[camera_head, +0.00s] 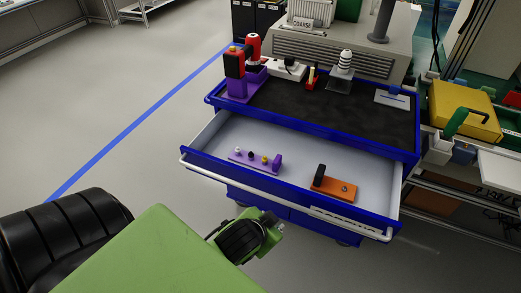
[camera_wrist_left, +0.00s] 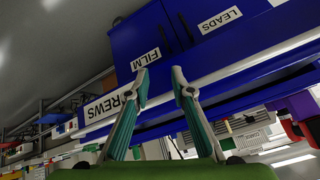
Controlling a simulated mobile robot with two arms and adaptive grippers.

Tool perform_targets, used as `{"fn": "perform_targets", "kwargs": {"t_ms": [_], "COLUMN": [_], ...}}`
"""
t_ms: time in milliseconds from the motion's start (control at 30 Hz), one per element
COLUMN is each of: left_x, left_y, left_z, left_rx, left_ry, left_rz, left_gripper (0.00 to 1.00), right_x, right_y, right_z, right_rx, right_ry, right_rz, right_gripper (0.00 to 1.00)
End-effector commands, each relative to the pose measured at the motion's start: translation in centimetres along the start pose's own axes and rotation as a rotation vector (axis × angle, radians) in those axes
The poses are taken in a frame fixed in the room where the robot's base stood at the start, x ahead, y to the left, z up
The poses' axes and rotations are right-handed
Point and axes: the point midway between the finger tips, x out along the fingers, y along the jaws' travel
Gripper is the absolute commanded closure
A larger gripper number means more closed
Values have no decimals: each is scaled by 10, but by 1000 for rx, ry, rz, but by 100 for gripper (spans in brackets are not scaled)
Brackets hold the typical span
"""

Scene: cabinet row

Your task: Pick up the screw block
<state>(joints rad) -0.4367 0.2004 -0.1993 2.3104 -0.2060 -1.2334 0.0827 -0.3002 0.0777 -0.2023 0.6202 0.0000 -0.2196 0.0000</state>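The open drawer (camera_head: 215,140) of the blue cabinet holds two blocks. A purple block (camera_head: 242,157) with several small pegs or screws on top lies on the left side. An orange block (camera_head: 336,186) with a black upright piece and a small round fitting lies on the right. I cannot tell for certain which is the screw block. My left gripper (camera_wrist_left: 159,82) is open and empty in the left wrist view, in front of the cabinet's labelled faces. In the head view my left arm ends outside the drawer, below its front; the fingers are mostly hidden. My right gripper is not in view.
A white handle bar (camera_head: 270,197) runs along the drawer front. The dark cabinet top (camera_head: 310,108) carries a red and purple device (camera_head: 238,78) and several small items. A yellow case (camera_head: 463,110) stands at right. The floor at left is clear.

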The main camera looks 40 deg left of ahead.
Motion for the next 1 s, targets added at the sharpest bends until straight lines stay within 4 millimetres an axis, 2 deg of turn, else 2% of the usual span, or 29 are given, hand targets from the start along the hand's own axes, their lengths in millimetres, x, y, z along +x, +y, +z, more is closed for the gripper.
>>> {"fn": "perform_targets", "kwargs": {"t_ms": [33, 67, 100, 200, 267, 300, 367, 400, 467, 500, 600, 667, 733, 800, 867, 900, 967, 1000], "left_x": [-9, -14, -24, -51, -70, -86, -110, -126, -149, -161, -176, -173, -156, -128, -96, -73, -38, -16], "left_y": [-16, -25, -34, -45, -42, -37, -22, -9, 17, 36, 85, 111, 133, 142, 136, 125, 97, 72], "left_z": [-43, -68, -103, -183, -225, -251, -286, -305, -325, -334, -335, -325, -306, -281, -258, -242, -220, -208], "left_rx": [29, 47, 75, 169, 243, 304, 412, 496, 638, 742, 1037, 1234, 1478, 1729, 1942, 2078, 2264, 2369], "left_ry": [120, 197, 305, 572, 727, 834, 994, 1097, 1241, 1326, 1492, 1549, 1568, 1529, 1444, 1360, 1199, 1072], "left_rz": [-57, -92, -137, -225, -263, -284, -305, -312, -310, -301, -253, -208, -141, -63, 9, 59, 132, 179], "left_gripper": [78, 78, 78, 78, 78, 78, 78, 78, 78, 78, 78, 78, 78, 78, 78, 78, 78, 78], "right_x": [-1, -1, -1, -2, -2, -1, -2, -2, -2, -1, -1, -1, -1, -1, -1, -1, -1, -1], "right_y": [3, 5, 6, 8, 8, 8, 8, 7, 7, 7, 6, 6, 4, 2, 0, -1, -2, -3], "right_z": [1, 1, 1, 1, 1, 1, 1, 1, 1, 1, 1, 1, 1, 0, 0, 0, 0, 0], "right_rx": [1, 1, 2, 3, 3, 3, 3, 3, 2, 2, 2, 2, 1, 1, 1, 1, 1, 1], "right_ry": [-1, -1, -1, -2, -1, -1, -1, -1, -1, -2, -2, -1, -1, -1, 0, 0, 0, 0], "right_rz": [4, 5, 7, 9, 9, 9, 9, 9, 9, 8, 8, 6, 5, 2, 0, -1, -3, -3], "right_gripper": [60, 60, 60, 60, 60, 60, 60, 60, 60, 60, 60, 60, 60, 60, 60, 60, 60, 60]}}
